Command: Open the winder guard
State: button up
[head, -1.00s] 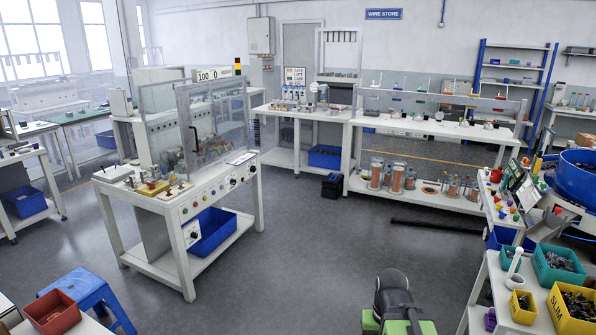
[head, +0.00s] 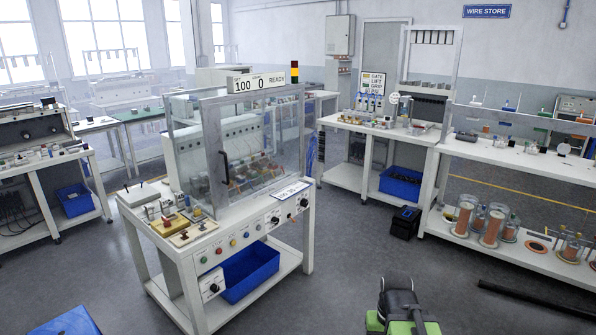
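The winder guard (head: 262,140) is a clear panelled box in a pale frame on a white bench, left of centre in the head view. Its front panel appears closed, with a dark vertical handle (head: 224,167) near the panel's left edge. Winding parts (head: 250,172) show dimly through the clear panel. A black and green part of my own body shows at the bottom, right of centre. My gripper's fingers are not in view.
The winder's white bench (head: 185,247) carries buttons and knobs on its front and a blue bin (head: 250,270) below. A display (head: 258,84) tops the guard. Grey floor (head: 345,265) is clear between me and the bench. A dark bar (head: 535,300) lies at right.

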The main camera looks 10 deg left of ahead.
aim_at(220, 160)
jog(key=u, duration=0.9)
jog(key=i, duration=1.5)
jog(key=u, duration=0.85)
